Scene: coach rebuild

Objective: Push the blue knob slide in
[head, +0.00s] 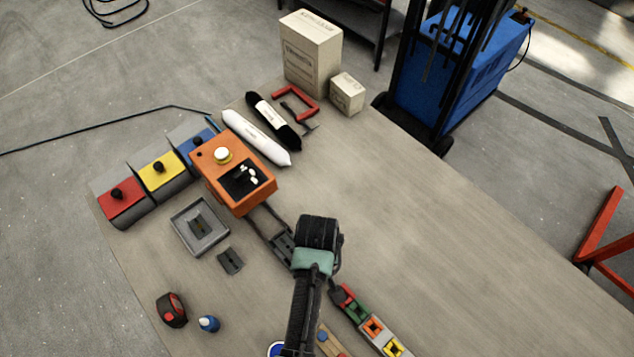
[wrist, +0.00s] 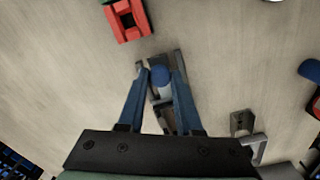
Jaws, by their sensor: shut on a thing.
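A small round blue knob (wrist: 160,75) stands on a grey metal slide (wrist: 161,103) in the wrist view. My gripper (wrist: 159,78) is shut on the knob, with one blue finger on each side. The slide lies along a dark grey fixture (wrist: 179,62), which shows beyond and beside the right finger. Part of the slide is hidden between the fingers. In the head view my arm and wrist cover the fingertips and the knob. A dark grey metal fixture (head: 283,246) sticks out to the left of my wrist there.
An orange box (head: 232,178) stands up-left of my wrist. A row of red, green, orange and yellow blocks (head: 372,327) lies to the lower right. A grey tray (head: 200,226) and a flat grey plate (head: 231,261) lie left. The tabletop at right is clear.

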